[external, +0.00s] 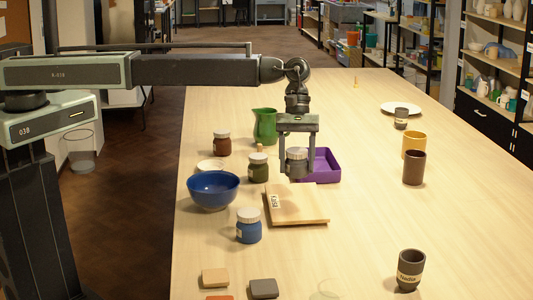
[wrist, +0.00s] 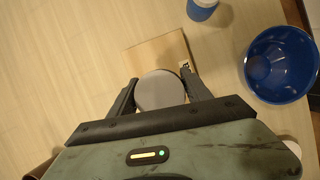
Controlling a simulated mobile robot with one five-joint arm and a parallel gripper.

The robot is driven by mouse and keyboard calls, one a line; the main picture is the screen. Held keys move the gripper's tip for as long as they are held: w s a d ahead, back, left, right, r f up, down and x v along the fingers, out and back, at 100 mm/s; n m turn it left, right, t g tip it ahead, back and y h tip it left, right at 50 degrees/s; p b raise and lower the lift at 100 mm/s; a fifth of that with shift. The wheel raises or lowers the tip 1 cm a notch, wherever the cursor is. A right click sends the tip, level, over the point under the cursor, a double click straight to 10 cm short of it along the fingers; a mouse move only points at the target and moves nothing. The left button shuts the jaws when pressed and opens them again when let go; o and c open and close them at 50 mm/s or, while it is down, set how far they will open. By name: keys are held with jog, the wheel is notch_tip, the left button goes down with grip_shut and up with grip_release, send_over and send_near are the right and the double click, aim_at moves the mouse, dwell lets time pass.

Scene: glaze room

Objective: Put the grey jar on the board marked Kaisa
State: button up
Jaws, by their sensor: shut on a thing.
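My gripper (external: 298,160) is shut on the grey jar (external: 296,155), whose pale round lid faces up between the fingers. In the wrist view the jar (wrist: 160,90) sits between the two fingers of my gripper (wrist: 160,93). The wooden board (external: 297,212) lies on the table with a white label at its left edge, which reads like Kaisa. The jar is held above the table, just beyond the board's far edge in the external view. The board (wrist: 150,52) also shows in the wrist view, partly hidden by the jar and fingers.
A purple tray (external: 325,165) stands close behind my gripper. A dark labelled cup (external: 410,270) stands front right.

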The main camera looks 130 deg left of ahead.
aim_at(296, 204)
notch_tip(296, 204, down, 8)
jog(key=b, duration=0.6)
jog(key=shift+r, duration=0.25)
jog(key=shift+f, duration=0.15)
jog(key=o, duration=1.6)
jog(key=shift+r+p, duration=0.5)
jog(key=shift+r, duration=0.05)
jog(key=p+v, duration=1)
jog(key=v, duration=0.1)
jog(key=shift+a+r, duration=0.1)
